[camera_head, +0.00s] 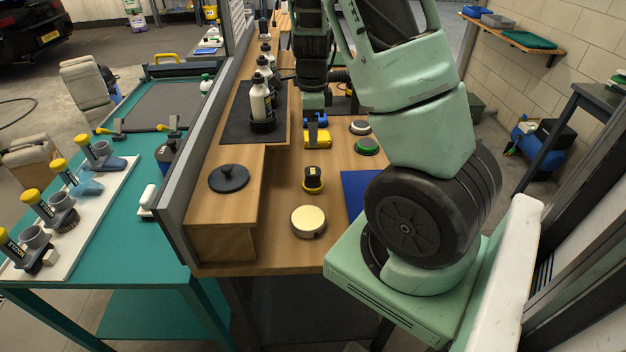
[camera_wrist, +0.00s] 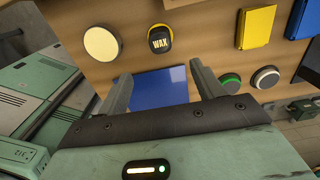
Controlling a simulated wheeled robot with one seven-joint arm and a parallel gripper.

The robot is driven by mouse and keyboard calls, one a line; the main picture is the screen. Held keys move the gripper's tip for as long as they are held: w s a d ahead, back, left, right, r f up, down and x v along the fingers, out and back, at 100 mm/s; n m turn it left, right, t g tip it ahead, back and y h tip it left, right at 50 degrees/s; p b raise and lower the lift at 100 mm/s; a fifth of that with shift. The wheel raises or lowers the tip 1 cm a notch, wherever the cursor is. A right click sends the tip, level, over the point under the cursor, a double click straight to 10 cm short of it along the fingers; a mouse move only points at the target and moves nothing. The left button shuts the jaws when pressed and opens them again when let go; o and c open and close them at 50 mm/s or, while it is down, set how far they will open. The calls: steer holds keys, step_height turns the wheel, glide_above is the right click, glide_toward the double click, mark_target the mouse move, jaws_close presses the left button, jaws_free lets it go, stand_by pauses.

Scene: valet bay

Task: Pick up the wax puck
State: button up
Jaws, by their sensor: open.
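The wax puck (camera_head: 313,179) is a small black piece with a yellow base, on the wooden bench between a cream disc and a yellow block. In the wrist view the puck (camera_wrist: 160,41) shows its WAX label, upper middle, ahead of my fingertips. My gripper (camera_wrist: 161,78) is open and empty, its two fingers apart and the puck beyond them. In the head view my gripper (camera_head: 314,118) hangs over the bench, farther back than the puck; its fingers are partly hidden there.
A cream disc (camera_head: 308,221) stands nearer than the puck, and a yellow block (camera_head: 317,139) farther back. A blue mat (camera_head: 356,190) lies to the right. Green-topped (camera_head: 367,146) and white-topped (camera_head: 360,127) discs stand behind it. A raised ledge with a black lid (camera_head: 228,178) and bottles is left.

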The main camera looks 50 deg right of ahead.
glide_toward(313, 171)
step_height(313, 171, down, 6)
steer(key=shift+w+a+r, duration=0.1)
steer(key=shift+r, duration=0.15)
steer(key=shift+f+p, duration=0.75)
steer(key=shift+f, duration=1.9)
steer(key=shift+c, duration=0.4)
steer(key=c, duration=1)
